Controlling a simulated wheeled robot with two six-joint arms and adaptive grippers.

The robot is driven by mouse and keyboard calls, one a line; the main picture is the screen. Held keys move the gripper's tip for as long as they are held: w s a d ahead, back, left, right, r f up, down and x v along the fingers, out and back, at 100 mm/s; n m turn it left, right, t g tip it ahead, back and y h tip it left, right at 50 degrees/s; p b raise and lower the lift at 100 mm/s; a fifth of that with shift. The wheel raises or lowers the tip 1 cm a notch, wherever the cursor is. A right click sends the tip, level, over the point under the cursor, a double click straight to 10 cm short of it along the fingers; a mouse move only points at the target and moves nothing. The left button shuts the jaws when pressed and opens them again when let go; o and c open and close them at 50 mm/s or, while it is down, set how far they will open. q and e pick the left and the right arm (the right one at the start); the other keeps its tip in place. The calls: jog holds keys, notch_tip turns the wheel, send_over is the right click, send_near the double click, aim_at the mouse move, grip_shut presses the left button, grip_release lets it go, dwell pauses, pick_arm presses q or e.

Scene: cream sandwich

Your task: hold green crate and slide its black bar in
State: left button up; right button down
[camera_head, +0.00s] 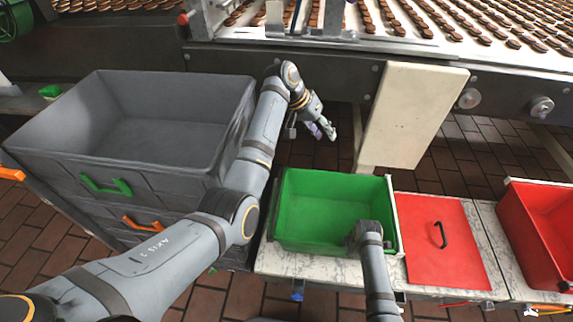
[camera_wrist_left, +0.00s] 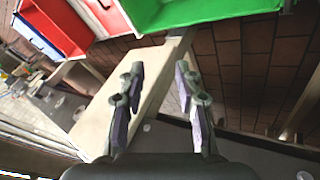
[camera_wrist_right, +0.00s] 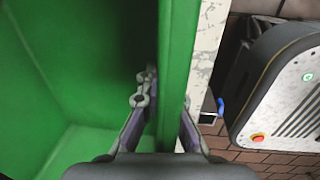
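The green crate (camera_head: 310,205) stands open and empty on a speckled stone-topped bench. My right gripper (camera_wrist_right: 168,105) straddles its green wall in the right wrist view, one finger inside and one outside, closed against the wall. In the head view my right forearm hides the fingertips at the crate's near right corner. My left gripper (camera_head: 322,128) is open and empty, beyond the crate's far side; in the left wrist view its fingers (camera_wrist_left: 160,90) are apart with nothing between them. I cannot make out a black bar on the green crate.
A red lid (camera_head: 460,262) with a black handle (camera_head: 439,235) lies right of the crate, then a red crate (camera_head: 535,215). A pale post (camera_head: 410,110) stands behind. Large grey bins (camera_head: 165,165) are left. A conveyor (camera_head: 400,42) with biscuits runs along the back.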

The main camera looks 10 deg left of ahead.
pick_arm(q)
jog(key=s+a+f+n+g+y, duration=0.1)
jog(key=s+a+f+n+y, duration=0.25)
jog(key=a+f, duration=0.45)
jog(key=g+y, duration=0.1)
jog(key=y, duration=0.2)
send_over(278, 198)
notch_tip(278, 198, down, 5)
jog(key=shift+n, duration=0.45)
notch_tip(278, 198, down, 12)
jog(key=shift+a+f, duration=0.1)
jog(key=shift+a, duration=0.05)
grip_shut()
